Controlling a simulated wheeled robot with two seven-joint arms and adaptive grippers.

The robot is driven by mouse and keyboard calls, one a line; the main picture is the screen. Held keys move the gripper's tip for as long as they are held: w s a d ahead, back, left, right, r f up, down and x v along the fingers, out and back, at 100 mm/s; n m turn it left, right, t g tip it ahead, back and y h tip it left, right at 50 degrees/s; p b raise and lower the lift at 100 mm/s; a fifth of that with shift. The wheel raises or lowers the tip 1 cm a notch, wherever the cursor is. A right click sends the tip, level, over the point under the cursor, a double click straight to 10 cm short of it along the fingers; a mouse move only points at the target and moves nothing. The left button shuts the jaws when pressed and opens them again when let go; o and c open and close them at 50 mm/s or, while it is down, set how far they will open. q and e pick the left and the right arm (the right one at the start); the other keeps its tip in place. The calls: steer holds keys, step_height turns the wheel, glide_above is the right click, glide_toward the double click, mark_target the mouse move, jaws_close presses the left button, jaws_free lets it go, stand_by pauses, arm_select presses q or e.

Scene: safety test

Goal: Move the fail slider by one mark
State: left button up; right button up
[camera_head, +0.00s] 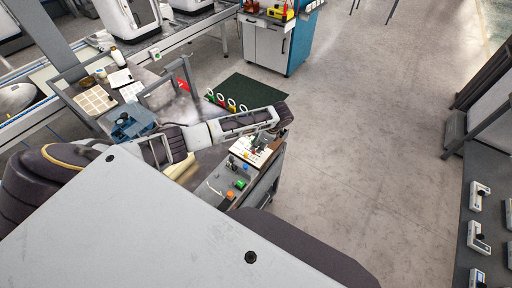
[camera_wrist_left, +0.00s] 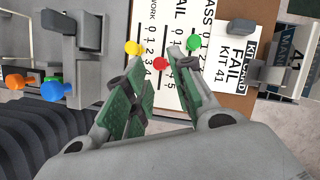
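The red knob of the fail slider (camera_wrist_left: 160,64) stands on a white scale board (camera_wrist_left: 150,15) with columns marked WORK, FAIL and PASS. The mark it stands at is hard to tell. A yellow knob (camera_wrist_left: 132,48) is to its left and a green knob (camera_wrist_left: 194,42) to its right. My left gripper (camera_wrist_left: 161,82) is open, with green-padded fingers on either side of the red knob in the picture; I see no grip on it. In the head view the left gripper (camera_head: 266,139) is over the board, hiding part of it. My right gripper is not in view.
A card reading "FAIL KIT 41" (camera_wrist_left: 236,66) lies right of the scales. Orange (camera_wrist_left: 15,82) and blue (camera_wrist_left: 53,91) knobs are at left. In the head view, several ring-handled items (camera_head: 232,103) stand behind the arm. Open floor (camera_head: 370,130) lies to the right.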

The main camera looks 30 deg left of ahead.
arm_select(q)
steer(key=v, duration=0.9)
steer(key=shift+r, duration=0.2)
steer(key=shift+f, duration=0.1)
